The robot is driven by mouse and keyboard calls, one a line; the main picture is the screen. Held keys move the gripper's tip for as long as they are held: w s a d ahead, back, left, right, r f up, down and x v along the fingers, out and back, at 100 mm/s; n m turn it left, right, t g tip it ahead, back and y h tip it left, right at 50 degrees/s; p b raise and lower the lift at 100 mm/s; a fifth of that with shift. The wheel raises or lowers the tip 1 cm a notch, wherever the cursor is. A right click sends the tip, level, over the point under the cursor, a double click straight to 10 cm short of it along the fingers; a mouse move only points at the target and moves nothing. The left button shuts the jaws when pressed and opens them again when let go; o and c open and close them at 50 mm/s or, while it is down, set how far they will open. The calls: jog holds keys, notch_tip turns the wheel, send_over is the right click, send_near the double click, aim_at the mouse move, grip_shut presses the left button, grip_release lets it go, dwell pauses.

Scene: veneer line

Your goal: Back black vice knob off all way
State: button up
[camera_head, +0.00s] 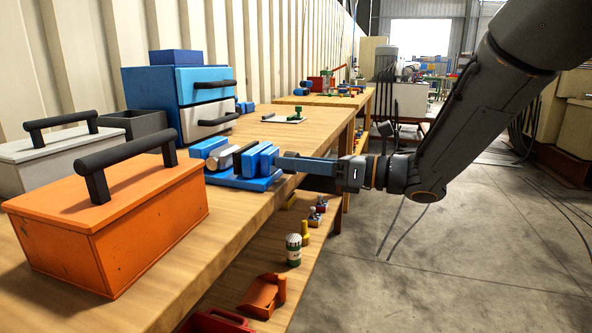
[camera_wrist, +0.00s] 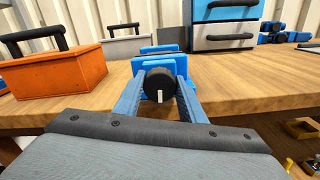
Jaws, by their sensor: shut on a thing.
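The blue vice (camera_head: 240,163) sits at the right-hand edge of the wooden bench. A silver cylinder (camera_head: 227,157) lies between its jaws. The vice's round black knob, with a white mark, shows in the wrist view (camera_wrist: 160,85), facing the camera. My gripper (camera_head: 282,163) reaches in from the right at the vice's near end. Its two blue fingers also show in the wrist view (camera_wrist: 160,97), one on each side of the knob, shut on it. In the head view the fingers hide the knob. The vice body (camera_wrist: 153,63) is behind the knob.
An orange toolbox (camera_head: 115,222) and a white toolbox (camera_head: 50,160) stand on the bench to the left. A blue drawer cabinet (camera_head: 150,95) stands behind. A lower shelf (camera_head: 235,262) holds a can (camera_head: 293,250) and small items.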

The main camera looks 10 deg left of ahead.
dwell(0.4)
jog(key=o, duration=1)
jog(key=shift+o, duration=0.2)
jog(key=d, duration=0.7)
jog(key=shift+s+d, duration=0.35)
jog(key=shift+d, duration=0.05)
